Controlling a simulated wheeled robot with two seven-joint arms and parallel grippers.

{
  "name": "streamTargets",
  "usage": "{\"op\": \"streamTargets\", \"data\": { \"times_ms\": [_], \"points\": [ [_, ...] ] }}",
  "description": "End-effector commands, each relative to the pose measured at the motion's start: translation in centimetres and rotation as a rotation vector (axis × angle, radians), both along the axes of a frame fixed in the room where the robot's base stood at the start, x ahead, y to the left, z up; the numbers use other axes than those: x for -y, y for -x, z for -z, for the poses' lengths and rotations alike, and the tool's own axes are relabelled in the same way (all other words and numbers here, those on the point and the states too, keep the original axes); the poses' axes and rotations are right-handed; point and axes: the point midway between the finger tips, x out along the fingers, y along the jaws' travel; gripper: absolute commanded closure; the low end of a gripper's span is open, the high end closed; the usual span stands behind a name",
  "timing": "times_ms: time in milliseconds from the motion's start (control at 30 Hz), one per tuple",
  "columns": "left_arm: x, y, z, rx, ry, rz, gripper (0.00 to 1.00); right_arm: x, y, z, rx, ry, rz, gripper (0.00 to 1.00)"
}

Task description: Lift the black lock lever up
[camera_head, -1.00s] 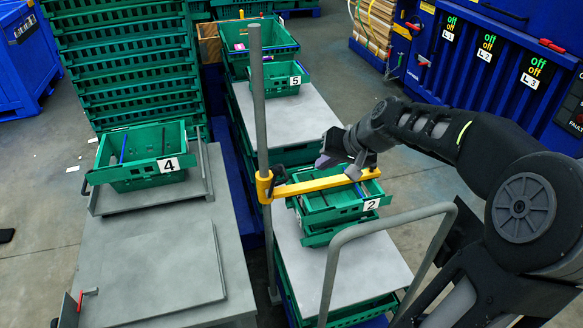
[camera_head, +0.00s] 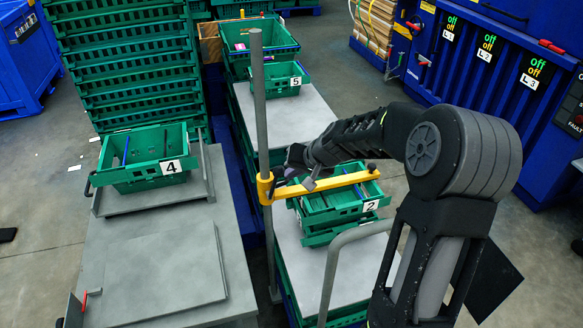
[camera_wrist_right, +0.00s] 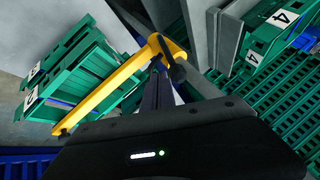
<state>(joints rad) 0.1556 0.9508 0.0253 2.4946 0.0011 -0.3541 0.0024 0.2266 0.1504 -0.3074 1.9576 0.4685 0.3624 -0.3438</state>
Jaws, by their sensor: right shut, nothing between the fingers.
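The yellow clamp bar (camera_head: 325,183) is fixed to the upright grey post (camera_head: 260,110) and reaches right over the green crates labelled 2. The black lock lever (camera_head: 278,180) is at the post end of the bar, partly hidden by my gripper. In the right wrist view the black lever (camera_wrist_right: 173,62) hangs at the bar's end, just beyond my fingertips. My right gripper (camera_head: 292,163) is over the post end of the bar. Its fingers (camera_wrist_right: 157,88) are shut and empty, close to the lever; I cannot tell whether they touch it. My left gripper is not in view.
A grey rail (camera_head: 335,265) curves in front of crate 2 (camera_head: 345,215). Crate 4 (camera_head: 145,175) stands on the left table, and crate 5 (camera_head: 275,82) behind the post. Tall stacked green crates (camera_head: 125,60) stand back left. The left table's front (camera_head: 160,265) is clear.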

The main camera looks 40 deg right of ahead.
Motion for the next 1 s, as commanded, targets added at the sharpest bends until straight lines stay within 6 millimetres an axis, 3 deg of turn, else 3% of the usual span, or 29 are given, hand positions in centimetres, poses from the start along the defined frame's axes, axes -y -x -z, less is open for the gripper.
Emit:
{"op": "streamTargets", "data": {
  "times_ms": [367,700,1000],
  "points": [
    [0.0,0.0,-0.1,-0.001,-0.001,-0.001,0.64,-0.3,-0.2,0.0,0.000,0.000,0.000,1.00],
    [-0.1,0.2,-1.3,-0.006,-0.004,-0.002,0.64,-3.7,-1.4,-1.4,-0.001,0.000,-0.003,1.00],
    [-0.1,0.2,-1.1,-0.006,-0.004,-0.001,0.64,-3.9,-1.5,-1.2,0.000,-0.003,-0.005,1.00]
  ]
}}
